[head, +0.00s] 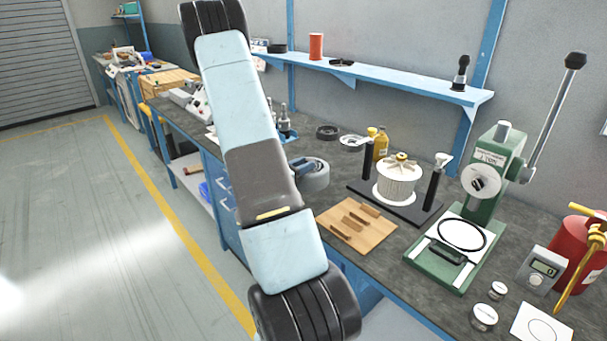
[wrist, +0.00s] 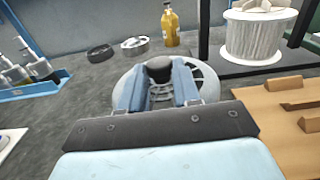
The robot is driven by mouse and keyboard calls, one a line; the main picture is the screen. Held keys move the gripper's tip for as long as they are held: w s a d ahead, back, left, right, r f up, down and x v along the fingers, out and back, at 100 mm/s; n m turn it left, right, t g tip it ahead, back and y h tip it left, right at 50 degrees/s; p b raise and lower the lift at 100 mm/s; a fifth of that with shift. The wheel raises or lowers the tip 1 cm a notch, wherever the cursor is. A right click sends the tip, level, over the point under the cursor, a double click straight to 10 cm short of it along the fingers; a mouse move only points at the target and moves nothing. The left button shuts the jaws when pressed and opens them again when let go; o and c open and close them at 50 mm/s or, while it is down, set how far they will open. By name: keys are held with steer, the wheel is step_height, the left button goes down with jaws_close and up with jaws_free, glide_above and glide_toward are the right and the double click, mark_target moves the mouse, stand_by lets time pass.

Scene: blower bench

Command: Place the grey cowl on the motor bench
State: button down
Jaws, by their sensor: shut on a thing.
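The grey cowl (head: 316,178) is a round, pale grey shell with dark slots and a black knob. It also shows in the wrist view (wrist: 207,88). My gripper (head: 304,168) is shut on it, and the blue fingers (wrist: 158,84) stand either side of the black knob. The cowl is over the dark top of the motor bench (head: 395,265), left of the wooden board. I cannot tell whether it rests on the bench or hangs just above it. My fingers hide its middle.
The wooden board (head: 345,235) with slots lies close to the right of the cowl. A white spool (head: 397,183) on a black stand and a green press (head: 487,185) stand farther right. Behind are a yellow bottle (wrist: 170,26) and two rings (wrist: 100,53).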

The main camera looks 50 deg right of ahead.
steer(key=shift+w+d+f, duration=0.15)
steer(key=shift+f, duration=0.05)
steer(key=shift+d+f, duration=0.25)
steer(key=shift+f, duration=0.1)
steer(key=shift+d+f, duration=0.15)
steer(key=shift+f, duration=1.35)
steer(key=shift+f, duration=0.15)
steer(key=c, duration=0.8)
jaws_free()
